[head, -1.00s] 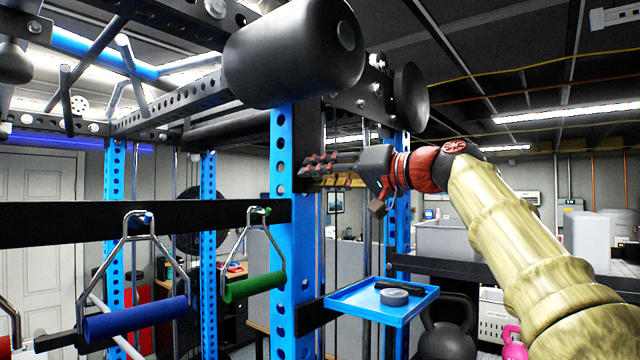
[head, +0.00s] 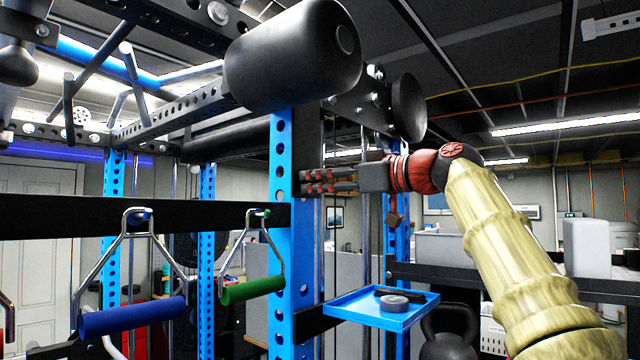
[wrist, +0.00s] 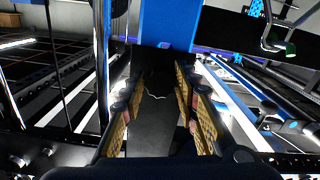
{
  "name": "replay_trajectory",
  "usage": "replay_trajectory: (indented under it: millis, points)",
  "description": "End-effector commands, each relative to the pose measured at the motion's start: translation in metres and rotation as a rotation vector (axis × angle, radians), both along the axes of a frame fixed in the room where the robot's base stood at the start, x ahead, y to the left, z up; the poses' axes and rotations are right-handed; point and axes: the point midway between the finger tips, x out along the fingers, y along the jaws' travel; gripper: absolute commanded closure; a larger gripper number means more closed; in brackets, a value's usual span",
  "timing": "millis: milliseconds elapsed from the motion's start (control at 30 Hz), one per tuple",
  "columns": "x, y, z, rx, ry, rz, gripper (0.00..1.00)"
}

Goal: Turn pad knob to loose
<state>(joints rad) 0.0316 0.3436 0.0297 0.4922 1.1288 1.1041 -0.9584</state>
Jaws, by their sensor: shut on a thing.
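My gripper (head: 306,181) reaches left to the blue upright (head: 283,230) of the rack, its fingers roughly level. In the wrist view my gripper (wrist: 167,72) has its tan finger pads on both sides of a dark part in front of the blue upright. I take this part for the pad knob (wrist: 160,82); its outline and any loose marking cannot be made out. In the head view my fingers hide it. A thick black roller pad (head: 290,55) is above my gripper, with a black disc (head: 408,108) to its right.
A blue tray (head: 350,308) with a dark roll (head: 395,301) is fixed below my gripper. Blue (head: 135,317) and green (head: 252,289) cable handles hang at the left. A black crossbar (head: 180,216) runs behind them. A kettlebell (head: 448,330) stands low at the right.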

Motion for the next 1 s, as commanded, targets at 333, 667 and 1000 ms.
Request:
replay_trajectory:
  millis: [333,667,1000]
  points:
    - [0.0026,-0.0001,-0.0046,-0.05,-0.052,0.002,0.95]
    - [0.0027,-0.0001,-0.0044,-0.052,-0.055,0.002,0.95]
    - [0.0012,-0.0001,-0.002,-0.049,-0.058,0.001,0.54]
